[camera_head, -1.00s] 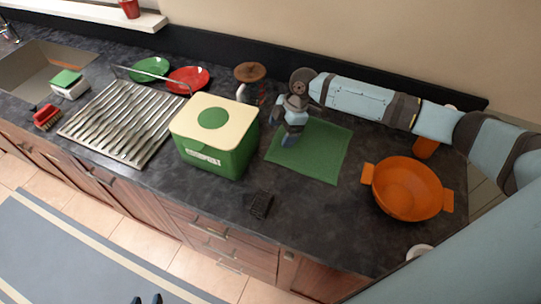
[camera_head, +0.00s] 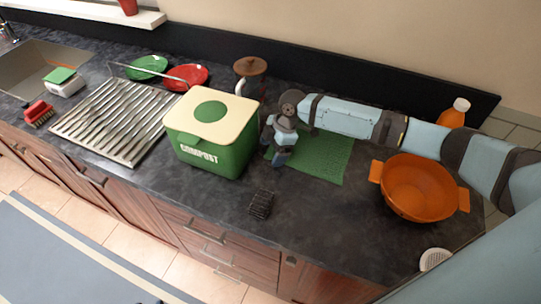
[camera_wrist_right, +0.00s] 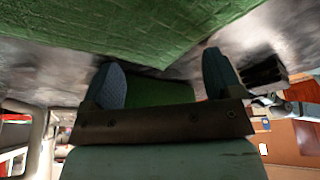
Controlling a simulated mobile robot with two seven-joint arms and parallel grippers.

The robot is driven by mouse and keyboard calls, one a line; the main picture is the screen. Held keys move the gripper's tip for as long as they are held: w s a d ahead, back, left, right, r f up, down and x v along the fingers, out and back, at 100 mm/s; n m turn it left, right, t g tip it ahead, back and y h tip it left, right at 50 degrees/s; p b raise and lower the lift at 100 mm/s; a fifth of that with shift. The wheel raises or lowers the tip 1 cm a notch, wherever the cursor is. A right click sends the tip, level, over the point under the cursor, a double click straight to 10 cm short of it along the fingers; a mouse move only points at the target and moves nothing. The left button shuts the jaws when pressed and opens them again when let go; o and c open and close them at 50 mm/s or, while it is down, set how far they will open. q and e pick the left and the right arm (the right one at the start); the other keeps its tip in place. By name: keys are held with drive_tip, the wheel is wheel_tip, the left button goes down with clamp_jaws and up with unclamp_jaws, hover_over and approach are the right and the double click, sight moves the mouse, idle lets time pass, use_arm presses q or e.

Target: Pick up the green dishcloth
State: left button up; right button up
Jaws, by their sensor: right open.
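The green dishcloth (camera_head: 325,157) lies flat on the dark counter, right of the green compost bin (camera_head: 213,157). Its left part is partly hidden behind my right gripper (camera_head: 275,149). That gripper is open at the cloth's left edge, close beside the bin. In the right wrist view the cloth (camera_wrist_right: 130,28) fills the top, beyond the two spread fingers of the right gripper (camera_wrist_right: 163,78). A darker green surface shows between the fingers; I cannot tell whether it is cloth or bin. I cannot tell whether the fingers touch the cloth. My left gripper is not in view.
An orange pot (camera_head: 418,188) stands right of the cloth. A small black item (camera_head: 261,204) lies near the front edge. A brown-lidded jar (camera_head: 250,72) stands behind the bin. A metal drying rack (camera_head: 117,120) is further left. The counter in front of the cloth is mostly clear.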

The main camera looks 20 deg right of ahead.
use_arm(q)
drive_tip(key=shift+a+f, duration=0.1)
use_arm(e)
drive_tip(key=shift+c, duration=0.3)
drive_tip(key=shift+f, duration=0.1)
drive_tip(key=c, duration=0.5)
clamp_jaws()
